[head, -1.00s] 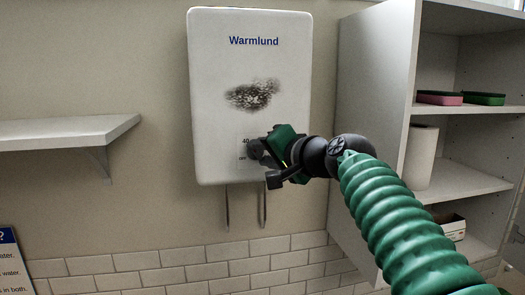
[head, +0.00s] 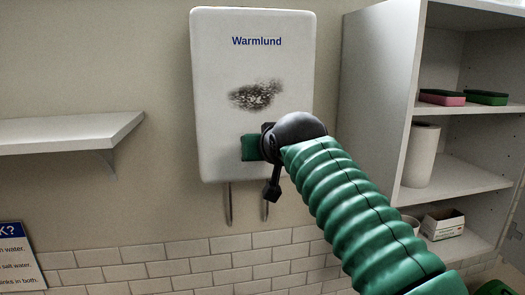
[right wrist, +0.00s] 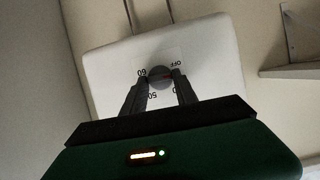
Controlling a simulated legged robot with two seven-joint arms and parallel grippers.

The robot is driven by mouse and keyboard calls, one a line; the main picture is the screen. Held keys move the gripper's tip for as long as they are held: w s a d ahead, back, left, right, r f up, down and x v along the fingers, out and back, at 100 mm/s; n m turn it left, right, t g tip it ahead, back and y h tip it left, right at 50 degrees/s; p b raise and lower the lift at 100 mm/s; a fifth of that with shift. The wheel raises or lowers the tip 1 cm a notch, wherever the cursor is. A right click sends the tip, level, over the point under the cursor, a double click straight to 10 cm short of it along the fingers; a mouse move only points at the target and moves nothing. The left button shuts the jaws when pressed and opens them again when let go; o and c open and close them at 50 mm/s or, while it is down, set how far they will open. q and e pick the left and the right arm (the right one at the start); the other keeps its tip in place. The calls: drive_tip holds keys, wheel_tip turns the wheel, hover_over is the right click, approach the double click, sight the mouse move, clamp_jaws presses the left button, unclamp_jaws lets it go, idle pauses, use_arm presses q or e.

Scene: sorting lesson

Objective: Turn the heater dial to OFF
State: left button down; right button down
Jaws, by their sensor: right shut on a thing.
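The white Warmlund heater (head: 290,65) hangs on the wall. In the head view my right gripper and wrist cover its dial. In the right wrist view the round grey dial (right wrist: 159,78) sits between the two fingertips of my right gripper (right wrist: 160,84), which is shut on it. A small red mark shows on the dial's right side, close to the OFF label (right wrist: 176,64). Numbers 60 and 50 stand at the left and below; another label is partly hidden by a finger. My left gripper is in neither view.
A sooty dark patch (head: 257,95) marks the heater's front and two pipes (head: 229,205) run down below it. An empty wall shelf (head: 60,132) is at the left. At the right, a shelf unit (head: 383,100) holds sponges (head: 442,97), a paper roll (head: 421,155) and a small box (head: 443,224).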

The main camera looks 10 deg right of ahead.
drive_tip(key=shift+a+f+n+h+b, duration=0.3)
drive_tip(key=shift+n+h, duration=0.4)
drive_tip(key=shift+n, duration=0.3)
drive_tip(key=shift+a+f+n+h+b, duration=0.15)
drive_tip(key=shift+n+h+b, duration=0.25)
drive_tip(key=shift+n+h, duration=0.45)
drive_tip(key=shift+n, duration=0.35)
drive_tip(key=c, duration=1)
unclamp_jaws()
drive_tip(key=shift+d, duration=0.1)
drive_tip(key=shift+c, duration=0.2)
drive_tip(key=shift+o, duration=0.4)
drive_tip(key=shift+w+r, duration=0.1)
drive_tip(key=shift+w, duration=0.05)
drive_tip(key=shift+r, duration=0.1)
